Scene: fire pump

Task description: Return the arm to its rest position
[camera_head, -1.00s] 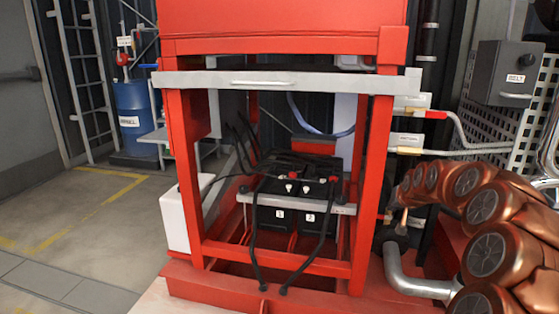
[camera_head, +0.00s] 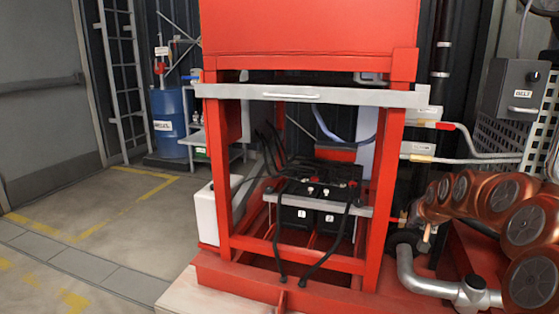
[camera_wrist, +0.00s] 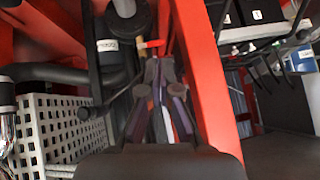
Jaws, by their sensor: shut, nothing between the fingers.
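My gripper (camera_wrist: 160,72) shows in the wrist view. Its two dark fingers are shut with nothing between them. The tips point toward a narrow space beside a red post (camera_wrist: 207,90), with a black pipe (camera_wrist: 65,73) to the left. I cannot tell whether the fingers touch anything. I cannot make out the gripper in the head view.
The red frame (camera_head: 388,180) holds two black batteries (camera_head: 325,218) with cables. A perforated guard (camera_head: 475,118) and a grey box labelled BELT (camera_head: 517,90) stand at right. A silver pipe (camera_head: 430,285) runs low at right. A blue barrel (camera_head: 168,127) stands behind clear floor (camera_head: 130,215) at left.

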